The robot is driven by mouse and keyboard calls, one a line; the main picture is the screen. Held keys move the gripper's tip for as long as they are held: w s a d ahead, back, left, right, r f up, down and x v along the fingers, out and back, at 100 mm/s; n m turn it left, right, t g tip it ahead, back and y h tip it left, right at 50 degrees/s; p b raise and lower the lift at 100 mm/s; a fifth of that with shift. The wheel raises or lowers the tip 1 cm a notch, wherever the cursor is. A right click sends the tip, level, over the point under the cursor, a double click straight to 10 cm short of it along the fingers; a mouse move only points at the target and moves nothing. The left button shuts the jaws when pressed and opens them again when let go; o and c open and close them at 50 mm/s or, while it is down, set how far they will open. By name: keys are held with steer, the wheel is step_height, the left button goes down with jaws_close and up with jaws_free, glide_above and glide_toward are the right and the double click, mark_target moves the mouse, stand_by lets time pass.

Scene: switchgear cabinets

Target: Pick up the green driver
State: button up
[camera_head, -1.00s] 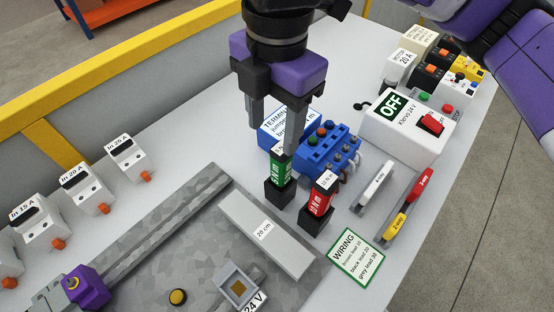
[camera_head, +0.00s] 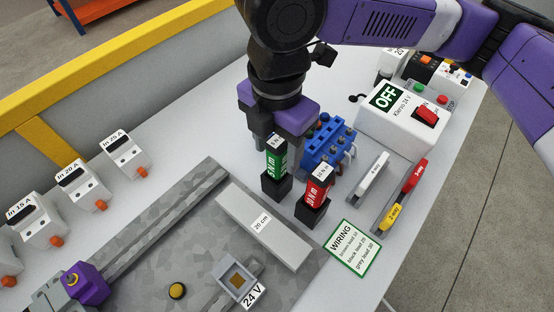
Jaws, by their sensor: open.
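The green driver (camera_head: 276,160) stands upright in a black holder (camera_head: 277,187), with a white cap label at its top. My gripper (camera_head: 279,141) is right at the upper part of the green driver, pointing down behind and beside it. Its jaws are open and their tips are partly hidden, so I cannot tell whether they touch the driver. A red driver (camera_head: 317,186) stands upright in its own black holder just to the right.
A blue terminal block (camera_head: 329,141) stands close behind the red driver. A long grey bar labelled 20 cm (camera_head: 262,224) lies in front. A white power box marked OFF (camera_head: 403,114), a wiring card (camera_head: 354,247) and connectors (camera_head: 372,178) are to the right.

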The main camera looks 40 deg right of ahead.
steer(key=shift+c, duration=0.4)
jaws_close()
steer(key=shift+r, duration=0.15)
